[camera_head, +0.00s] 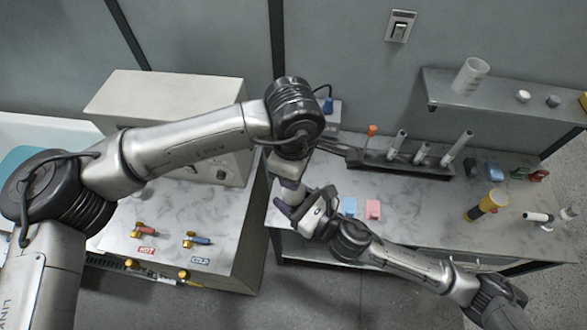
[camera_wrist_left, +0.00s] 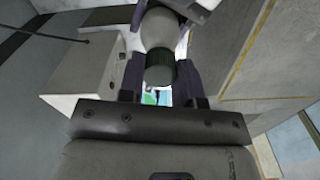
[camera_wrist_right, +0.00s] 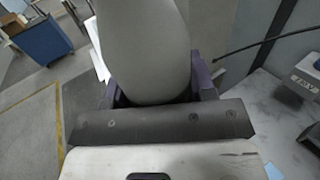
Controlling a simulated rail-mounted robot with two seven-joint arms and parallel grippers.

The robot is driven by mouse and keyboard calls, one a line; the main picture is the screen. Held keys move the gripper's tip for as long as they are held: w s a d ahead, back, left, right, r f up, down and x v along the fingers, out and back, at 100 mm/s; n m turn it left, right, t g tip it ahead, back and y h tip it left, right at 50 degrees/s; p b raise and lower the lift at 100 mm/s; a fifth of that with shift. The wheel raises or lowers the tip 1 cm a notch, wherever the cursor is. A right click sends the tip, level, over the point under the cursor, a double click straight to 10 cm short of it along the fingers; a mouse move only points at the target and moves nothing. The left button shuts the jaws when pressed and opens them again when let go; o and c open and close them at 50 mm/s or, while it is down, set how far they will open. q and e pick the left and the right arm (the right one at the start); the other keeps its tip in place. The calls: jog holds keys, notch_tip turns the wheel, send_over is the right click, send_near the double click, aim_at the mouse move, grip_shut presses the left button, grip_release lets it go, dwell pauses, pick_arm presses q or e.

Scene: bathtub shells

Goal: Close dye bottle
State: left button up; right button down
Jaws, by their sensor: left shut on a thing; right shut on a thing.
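A pale grey-white bottle (camera_wrist_right: 145,45) fills the middle of the right wrist view. My right gripper (camera_wrist_right: 157,92) is shut around it, with a purple finger on each side. In the left wrist view a dark green cap (camera_wrist_left: 160,73) sits in line with the rounded bottle (camera_wrist_left: 160,28). My left gripper (camera_wrist_left: 160,88) is shut on the cap, with its fingers at both sides. I cannot tell whether the cap is fully seated. In the head view my right gripper (camera_head: 290,208) is near the counter's left end, below my left wrist; the arms largely hide the cap.
A rack with several upright tubes (camera_head: 422,153) stands on the marble counter (camera_head: 425,215). Blue and pink blocks (camera_head: 372,209) lie near the grippers. A yellow-and-black bottle (camera_head: 486,204) is farther right. A shelf (camera_head: 500,97) hangs at right. A grey machine (camera_head: 165,105) stands at left.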

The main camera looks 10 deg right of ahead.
pick_arm(q)
jog(key=m, duration=0.4)
jog(key=o, duration=1.1)
notch_tip(320, 180, up, 12)
jog(key=shift+f, duration=0.1)
dwell(0.5)
